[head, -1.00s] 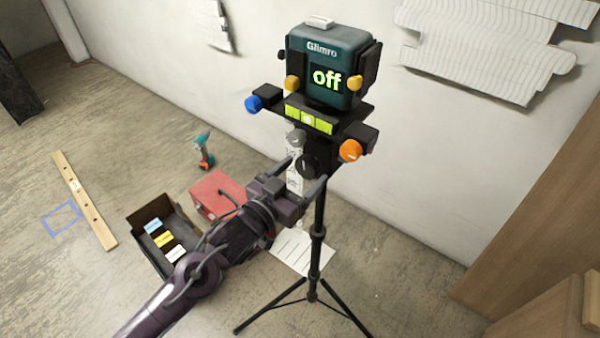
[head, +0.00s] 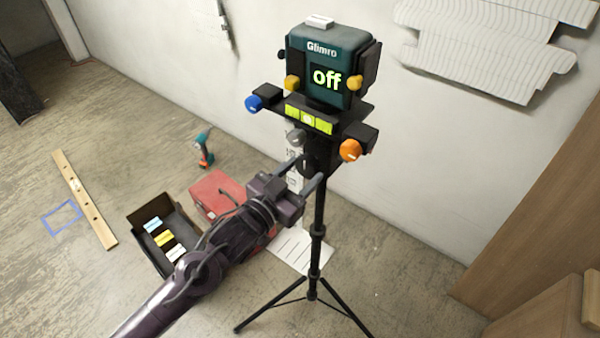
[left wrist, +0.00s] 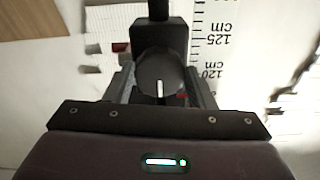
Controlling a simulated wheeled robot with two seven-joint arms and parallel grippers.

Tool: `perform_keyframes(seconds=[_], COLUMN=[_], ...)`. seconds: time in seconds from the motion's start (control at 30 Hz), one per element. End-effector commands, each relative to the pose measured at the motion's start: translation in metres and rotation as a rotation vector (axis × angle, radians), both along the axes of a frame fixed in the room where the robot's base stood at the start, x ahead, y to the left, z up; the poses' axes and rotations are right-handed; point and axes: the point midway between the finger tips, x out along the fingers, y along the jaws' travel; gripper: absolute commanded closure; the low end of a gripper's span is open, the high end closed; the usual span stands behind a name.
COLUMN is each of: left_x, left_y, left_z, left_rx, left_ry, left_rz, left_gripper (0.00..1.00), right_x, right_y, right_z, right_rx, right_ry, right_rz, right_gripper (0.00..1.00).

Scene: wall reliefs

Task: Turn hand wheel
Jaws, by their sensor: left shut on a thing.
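A teal laser device (head: 331,65) marked "Glimro" stands on a black tripod (head: 318,232), and its screen reads "off". Under it, the mount carries a blue knob (head: 254,103), an orange knob (head: 350,150) and a grey knob (head: 295,137). My left gripper (head: 312,168) reaches the column below the mount. In the left wrist view its fingers are shut on the sides of a round black hand wheel (left wrist: 160,76). The wheel's white mark stands upright in that view. In the head view the wheel is hard to tell from the black column. My right gripper is not in view.
A red case (head: 217,194), an open box (head: 165,238) and a drill (head: 204,150) lie on the floor at left. A wooden level (head: 84,200) lies further left. A paper sheet (head: 302,250) lies behind the tripod. A wooden cabinet (head: 535,215) stands at right.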

Motion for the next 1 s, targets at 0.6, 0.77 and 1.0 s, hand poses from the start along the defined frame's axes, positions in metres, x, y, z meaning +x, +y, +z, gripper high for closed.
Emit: perform_keyframes(seconds=[0.6, 0.77, 1.0], left_x=[0.0013, 0.0014, 0.0015], left_y=[0.0016, 0.0017, 0.0017], left_z=[0.0007, 0.001, 0.0014], left_rx=[0.451, 0.572, 0.757], left_ry=[-0.327, -0.417, -0.552], left_rz=[0.0, 0.001, 0.0], left_gripper=[0.73, 0.73, 0.73], right_x=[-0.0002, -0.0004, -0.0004], right_y=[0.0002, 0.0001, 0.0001], right_z=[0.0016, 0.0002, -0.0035], right_rx=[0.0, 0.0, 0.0], right_ry=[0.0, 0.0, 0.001], right_rz=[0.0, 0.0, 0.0], right_gripper=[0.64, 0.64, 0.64])
